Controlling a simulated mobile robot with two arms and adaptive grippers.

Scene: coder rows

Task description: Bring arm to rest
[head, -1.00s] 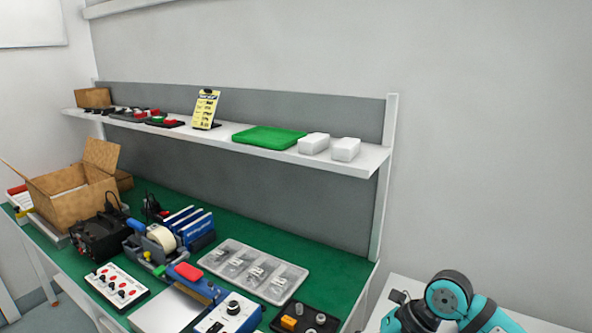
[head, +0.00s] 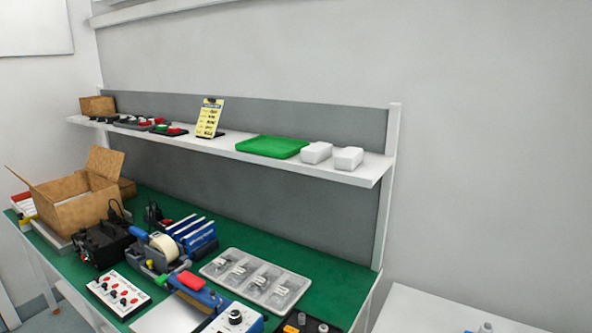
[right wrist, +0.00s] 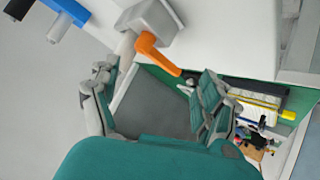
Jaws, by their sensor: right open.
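My right gripper (right wrist: 153,85), with teal and grey fingers, shows in the right wrist view. Its fingers are spread wide apart with nothing between them. Neither arm shows in the head view. My left gripper is in neither view.
A green-topped bench (head: 335,273) holds an open cardboard box (head: 80,212), a tape dispenser (head: 155,252) and a clear compartment tray (head: 257,279). A shelf above carries a green tray (head: 272,147) and white boxes. An orange lever (right wrist: 158,52) shows near the right gripper.

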